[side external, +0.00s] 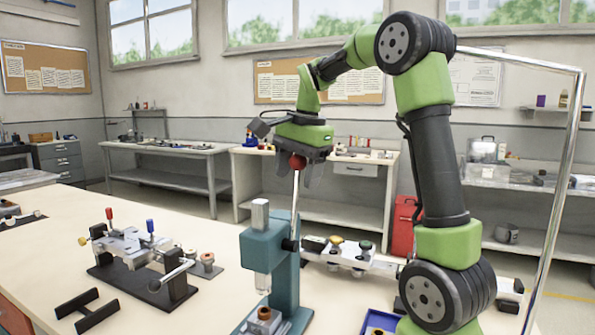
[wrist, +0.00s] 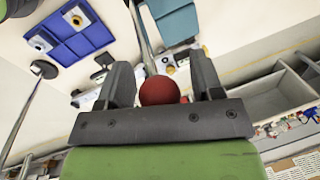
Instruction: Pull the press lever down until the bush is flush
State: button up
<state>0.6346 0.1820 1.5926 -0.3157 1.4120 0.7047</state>
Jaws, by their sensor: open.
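The teal press (side external: 262,250) stands on the bench at the front. Its steel lever (side external: 294,205) points almost straight up and ends in a red ball knob (side external: 298,162). A grey block with a copper-coloured bush (side external: 264,313) is under the press ram, at the bottom edge of the view; how far the bush is seated cannot be told. My gripper (side external: 305,172) is at the top of the lever. In the wrist view, the red knob (wrist: 160,90) is between the two open fingers, with gaps visible on both sides.
A black fixture with red and blue handles (side external: 130,245) stands left of the press. A rail with clamps (side external: 350,255) lies behind it. A blue tray (side external: 372,325) is to the right of the press, near my arm's base. The bench at front left is mostly clear.

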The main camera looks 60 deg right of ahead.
jog(key=shift+c, duration=0.3)
grip_shut()
jog(key=shift+a, duration=0.2)
